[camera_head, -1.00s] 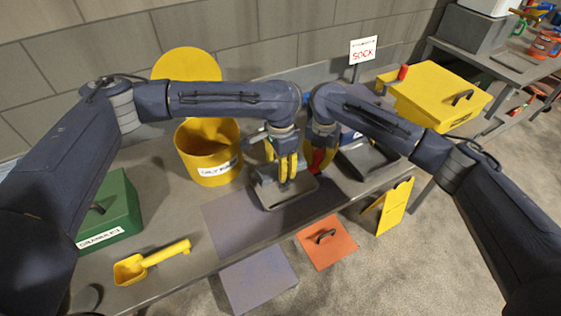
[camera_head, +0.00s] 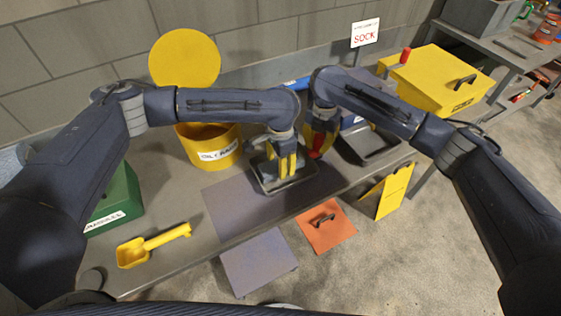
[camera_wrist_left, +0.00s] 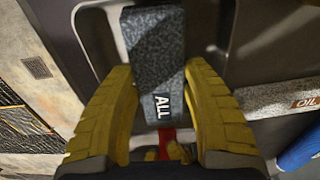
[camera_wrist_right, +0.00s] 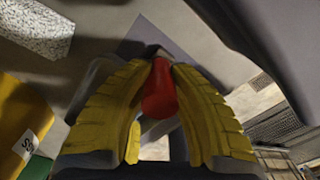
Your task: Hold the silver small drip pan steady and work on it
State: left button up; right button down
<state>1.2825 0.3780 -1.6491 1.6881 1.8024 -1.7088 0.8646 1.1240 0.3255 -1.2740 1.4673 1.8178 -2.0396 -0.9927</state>
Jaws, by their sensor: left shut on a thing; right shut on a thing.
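The silver small drip pan (camera_head: 270,190) lies on the bench, at the far edge of a dark mat, in the middle of the head view. My left gripper (camera_head: 287,160) points down over it. In the left wrist view its yellow fingers (camera_wrist_left: 160,85) are shut on a grey speckled block marked "ALL" (camera_wrist_left: 153,45), with the pan's rim (camera_wrist_left: 98,30) behind. My right gripper (camera_head: 317,147) is just right of the left one, beside the pan. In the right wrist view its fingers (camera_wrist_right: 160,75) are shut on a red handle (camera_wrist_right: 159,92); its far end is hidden.
A yellow bin (camera_head: 210,148) and a green box (camera_head: 117,200) stand left. A yellow scoop (camera_head: 150,247) lies at front left. A dark tray (camera_head: 370,148) and a yellow chest (camera_head: 435,80) are right. An orange panel (camera_head: 325,228) is below the bench edge. The dark mat (camera_head: 240,215) is clear in front.

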pick_arm(q)
jog(key=shift+o, duration=0.2)
jog(key=shift+f, duration=0.6)
dwell(0.7)
jog(key=shift+w+a, duration=0.1)
jog(key=shift+w, duration=0.05)
jog(key=shift+w+a+r, duration=0.1)
jog(key=shift+w+a, duration=0.15)
jog(key=shift+w, duration=0.15)
jog(key=shift+c, duration=0.2)
jog(key=shift+s+d, duration=0.1)
jog(key=shift+s, duration=0.05)
jog(key=shift+o, duration=0.2)
jog(key=shift+s+d, duration=0.25)
jog(key=shift+s, duration=0.2)
jog(key=shift+s+d, duration=0.1)
jog(key=shift+s+d, duration=0.3)
jog(key=shift+s, duration=0.15)
